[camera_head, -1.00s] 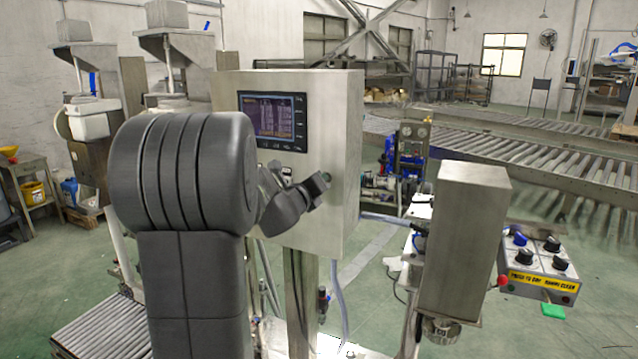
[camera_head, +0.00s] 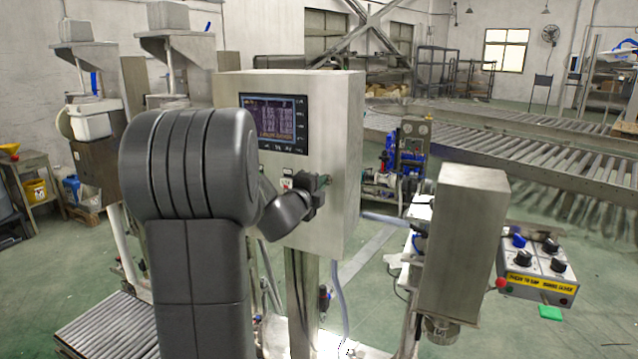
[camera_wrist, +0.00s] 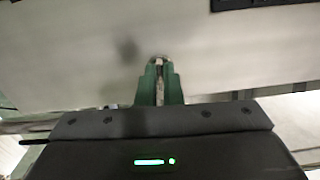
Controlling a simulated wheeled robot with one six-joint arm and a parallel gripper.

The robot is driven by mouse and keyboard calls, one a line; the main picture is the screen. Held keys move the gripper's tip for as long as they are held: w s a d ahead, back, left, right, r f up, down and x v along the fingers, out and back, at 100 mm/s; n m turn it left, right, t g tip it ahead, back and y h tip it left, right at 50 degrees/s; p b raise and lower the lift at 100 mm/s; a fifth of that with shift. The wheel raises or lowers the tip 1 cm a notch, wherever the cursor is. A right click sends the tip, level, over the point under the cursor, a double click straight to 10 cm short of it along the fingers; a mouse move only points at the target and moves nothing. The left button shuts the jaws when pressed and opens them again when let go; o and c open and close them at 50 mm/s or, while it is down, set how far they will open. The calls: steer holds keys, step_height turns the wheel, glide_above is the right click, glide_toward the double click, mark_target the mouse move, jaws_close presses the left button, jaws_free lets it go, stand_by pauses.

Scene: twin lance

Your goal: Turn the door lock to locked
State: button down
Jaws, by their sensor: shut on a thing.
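The metal cabinet (camera_head: 335,110) has a door face with a screen. In the wrist view, the cabinet face (camera_wrist: 70,50) fills the background. My gripper (camera_head: 327,181) is at the right part of the cabinet face, below and right of the screen. In the wrist view, its green fingers (camera_wrist: 160,82) are shut on a small metallic piece, the door lock (camera_wrist: 159,62), which stands out from the face. The fingers cover most of the lock, so its turn angle cannot be told. In the head view my gripper hides the lock.
The screen (camera_head: 273,122) is above left of my gripper. A metal box (camera_head: 465,240) and a knob panel (camera_head: 540,265) stand at the right. Roller conveyors (camera_head: 500,165) lie behind.

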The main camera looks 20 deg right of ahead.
steer(key=shift+n, duration=0.5)
steer(key=c, duration=1.6)
jaws_free()
steer(key=b+v, duration=0.2)
steer(key=v, duration=1.1)
steer(key=shift+s+a+b, duration=0.25)
steer(key=shift+s+b, duration=0.05)
steer(key=shift+b, duration=0.05)
steer(key=p+x, duration=0.3)
steer(key=x, duration=1.1)
steer(key=shift+a, duration=0.1)
steer(key=shift+a, duration=0.15)
